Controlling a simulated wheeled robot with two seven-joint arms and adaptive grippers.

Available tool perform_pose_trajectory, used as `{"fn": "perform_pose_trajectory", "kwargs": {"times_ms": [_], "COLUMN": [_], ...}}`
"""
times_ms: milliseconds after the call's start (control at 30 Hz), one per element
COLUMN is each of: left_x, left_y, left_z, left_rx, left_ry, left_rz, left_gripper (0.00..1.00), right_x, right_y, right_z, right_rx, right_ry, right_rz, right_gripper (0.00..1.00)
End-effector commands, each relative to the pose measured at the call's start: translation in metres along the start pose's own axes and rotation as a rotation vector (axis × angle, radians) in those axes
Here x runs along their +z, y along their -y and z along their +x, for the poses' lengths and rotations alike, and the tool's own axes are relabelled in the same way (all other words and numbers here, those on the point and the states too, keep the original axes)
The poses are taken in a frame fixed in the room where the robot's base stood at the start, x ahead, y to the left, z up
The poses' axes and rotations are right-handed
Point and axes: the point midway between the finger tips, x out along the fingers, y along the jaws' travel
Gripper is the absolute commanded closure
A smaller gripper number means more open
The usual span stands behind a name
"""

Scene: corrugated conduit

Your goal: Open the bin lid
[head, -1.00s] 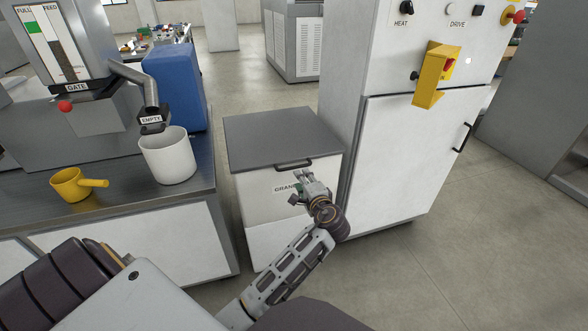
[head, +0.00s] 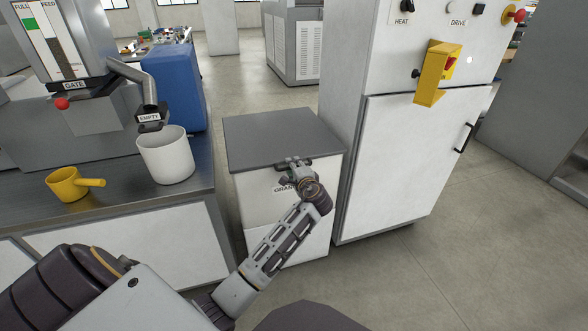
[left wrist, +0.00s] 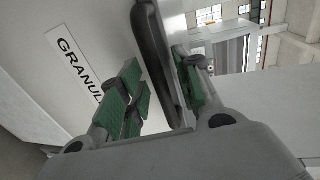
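The white bin (head: 258,208) stands in the middle of the head view, with its flat grey lid (head: 272,135) closed on top. A dark bar handle (left wrist: 150,42) is at the lid's front edge. A label, partly hidden and starting "GRANUL", is on the bin's front and shows in the left wrist view (left wrist: 76,66). My left gripper (head: 293,165) is at the handle. In the left wrist view its green-padded fingers (left wrist: 158,82) are apart, one on each side of the handle. I cannot tell whether either pad touches it. My right gripper is not in view.
A white cabinet (head: 400,165) with a yellow bracket (head: 435,75) stands close on the bin's right. On the left, a metal counter (head: 120,200) holds a white bucket (head: 166,158) and a yellow scoop (head: 70,184). Open floor lies at the front right.

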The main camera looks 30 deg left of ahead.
Motion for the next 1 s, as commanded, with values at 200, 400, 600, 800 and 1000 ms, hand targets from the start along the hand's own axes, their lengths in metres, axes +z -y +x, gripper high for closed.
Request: {"fn": "perform_pose_trajectory", "kwargs": {"times_ms": [200, 400, 600, 800, 1000], "left_x": [0.0001, 0.0002, 0.0002, 0.0002, -0.0001], "left_y": [0.0004, 0.0004, 0.0002, 0.0000, 0.0006], "left_z": [0.0005, 0.0004, 0.0003, 0.0002, 0.0002], "left_rx": [0.000, 0.000, 0.000, 0.000, 0.002], "left_ry": [0.000, 0.000, 0.000, 0.001, 0.001], "left_rz": [0.000, 0.000, 0.000, 0.000, 0.000], "left_gripper": [0.67, 0.86, 1.00, 1.00, 1.00], "right_x": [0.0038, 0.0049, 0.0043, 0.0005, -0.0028], "right_y": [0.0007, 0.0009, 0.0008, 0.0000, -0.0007], "right_z": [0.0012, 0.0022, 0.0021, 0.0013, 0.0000], "right_rx": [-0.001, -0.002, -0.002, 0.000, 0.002], "right_ry": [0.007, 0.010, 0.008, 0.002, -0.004], "right_rz": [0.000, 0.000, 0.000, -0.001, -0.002], "right_gripper": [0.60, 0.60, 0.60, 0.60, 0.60]}}
